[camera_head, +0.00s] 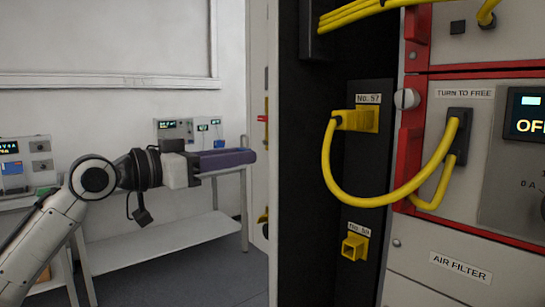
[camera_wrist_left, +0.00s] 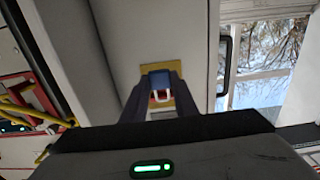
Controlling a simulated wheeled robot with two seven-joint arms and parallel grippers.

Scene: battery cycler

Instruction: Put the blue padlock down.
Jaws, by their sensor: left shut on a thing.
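The blue padlock (camera_wrist_left: 160,78) shows in the left wrist view between the fingertips of my left gripper (camera_wrist_left: 160,86). The padlock cannot be made out clearly there. My right gripper is in neither view.
A grey bench (camera_head: 180,234) with small instruments (camera_head: 175,129) stands behind my left arm. At right is a cabinet with yellow cables (camera_head: 350,197), a socket panel (camera_head: 371,220) and a red-framed unit (camera_head: 410,150). A window (camera_wrist_left: 265,60) shows in the wrist view.

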